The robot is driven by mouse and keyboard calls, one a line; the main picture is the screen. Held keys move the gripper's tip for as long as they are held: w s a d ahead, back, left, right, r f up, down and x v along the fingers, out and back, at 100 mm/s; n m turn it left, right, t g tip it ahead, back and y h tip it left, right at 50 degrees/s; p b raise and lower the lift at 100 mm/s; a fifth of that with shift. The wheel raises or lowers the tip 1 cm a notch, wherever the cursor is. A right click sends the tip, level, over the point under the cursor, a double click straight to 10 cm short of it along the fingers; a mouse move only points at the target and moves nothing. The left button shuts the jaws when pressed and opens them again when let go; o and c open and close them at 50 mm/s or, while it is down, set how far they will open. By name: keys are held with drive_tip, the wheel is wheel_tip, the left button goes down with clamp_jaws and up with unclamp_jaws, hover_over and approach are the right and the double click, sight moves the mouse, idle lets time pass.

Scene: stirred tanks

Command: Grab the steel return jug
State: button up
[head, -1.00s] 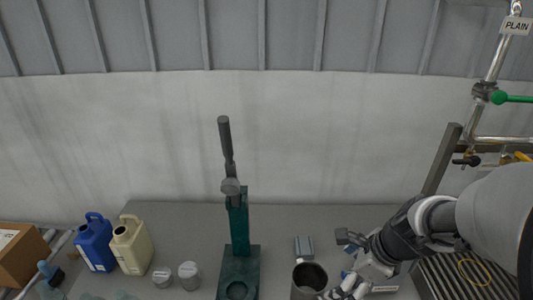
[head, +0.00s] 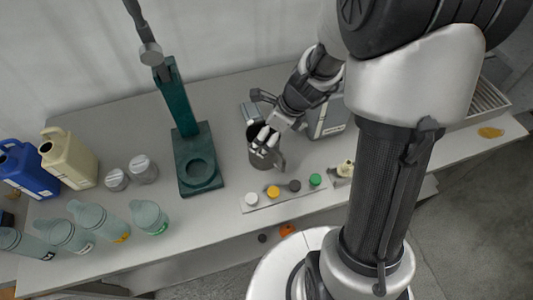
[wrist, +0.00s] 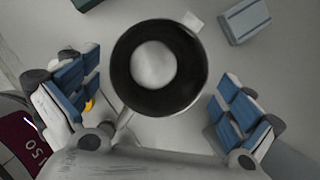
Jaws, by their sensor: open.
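The steel return jug (head: 258,156) is a dark, open-topped metal cylinder standing on the grey bench, right of the green press. In the wrist view I look down into its round mouth (wrist: 158,68), with a pale inner bottom. My gripper (head: 268,128) is over the jug and partly hides it in the head view. In the wrist view my open gripper (wrist: 158,100) has one blue-padded finger on each side of the jug, with a gap on both sides. How low the fingers are against the jug's wall is hard to tell.
The green press (head: 197,160) stands left of the jug. A strip with coloured knobs (head: 280,193) lies in front. A grey block (wrist: 244,18) is close behind. Bottles (head: 101,221), two jars (head: 143,168) and canisters (head: 68,160) fill the left side.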

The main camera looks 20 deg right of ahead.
sight(268, 163)
drive_tip(key=b+x, duration=0.3)
drive_tip(key=x, duration=0.2)
drive_tip(key=shift+s+f, duration=0.15)
drive_tip(key=shift+f, duration=0.05)
drive_tip(key=shift+d, duration=0.1)
drive_tip(key=shift+r, duration=0.1)
drive_tip(key=c, duration=1.2)
